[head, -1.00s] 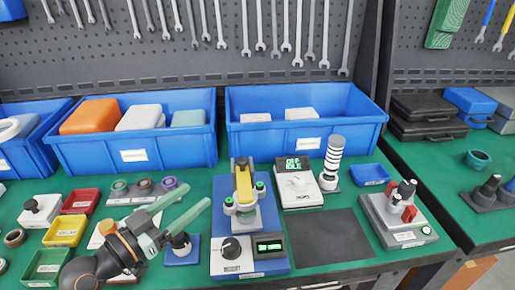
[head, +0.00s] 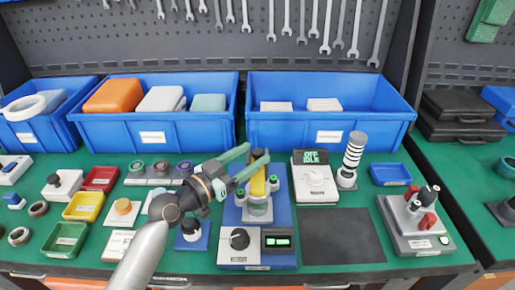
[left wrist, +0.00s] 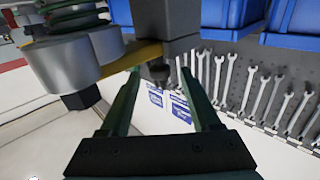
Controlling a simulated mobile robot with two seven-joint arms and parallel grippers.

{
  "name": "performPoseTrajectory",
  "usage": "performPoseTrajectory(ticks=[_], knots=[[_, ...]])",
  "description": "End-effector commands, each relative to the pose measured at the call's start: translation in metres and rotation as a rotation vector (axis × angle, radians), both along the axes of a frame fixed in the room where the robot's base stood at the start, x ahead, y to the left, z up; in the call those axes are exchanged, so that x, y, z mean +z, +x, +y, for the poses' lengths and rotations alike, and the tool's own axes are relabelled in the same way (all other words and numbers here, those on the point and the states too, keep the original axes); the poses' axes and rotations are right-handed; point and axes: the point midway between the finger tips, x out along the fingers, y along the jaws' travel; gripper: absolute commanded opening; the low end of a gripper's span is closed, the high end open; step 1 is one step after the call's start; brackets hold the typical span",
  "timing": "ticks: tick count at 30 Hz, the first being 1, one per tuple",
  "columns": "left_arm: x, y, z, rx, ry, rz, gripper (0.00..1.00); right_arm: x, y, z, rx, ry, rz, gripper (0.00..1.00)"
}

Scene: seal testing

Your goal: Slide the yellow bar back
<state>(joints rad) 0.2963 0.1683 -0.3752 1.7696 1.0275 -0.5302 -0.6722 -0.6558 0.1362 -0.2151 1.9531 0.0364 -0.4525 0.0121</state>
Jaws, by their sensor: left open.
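The yellow bar (head: 258,183) sits on top of the blue-based test device (head: 283,215), above a clear cylinder. My left gripper (head: 257,158) reaches in from the left, its two green fingers apart and empty, with the tips over the back end of the bar. In the left wrist view the yellow bar (left wrist: 118,60) runs to a grey column (left wrist: 168,20). The open fingers (left wrist: 160,72) point towards it, the left fingertip close to the bar; I cannot tell whether they touch. My right gripper is out of view.
A display unit reading OFF IDLE (head: 314,182) and a striped cylinder (head: 353,158) stand right of the device. Blue bins (head: 330,118) line the back. A dark mat (head: 342,236) lies bare at the front right. Small coloured trays (head: 83,206) stand at the left.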

Motion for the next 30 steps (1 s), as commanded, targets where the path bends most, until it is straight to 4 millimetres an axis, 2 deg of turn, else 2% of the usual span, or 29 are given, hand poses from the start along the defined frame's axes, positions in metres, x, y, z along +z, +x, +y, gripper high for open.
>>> performPoseTrajectory(ticks=[6,17,30], knots=[[0.000,0.015,-0.015,0.001,-0.001,0.000,0.64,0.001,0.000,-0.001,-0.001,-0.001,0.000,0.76],[0.000,0.018,-0.018,0.001,0.000,0.000,0.64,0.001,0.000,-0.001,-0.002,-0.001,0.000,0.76],[0.000,0.018,-0.018,0.001,0.000,0.000,0.14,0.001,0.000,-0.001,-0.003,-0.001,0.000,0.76]])
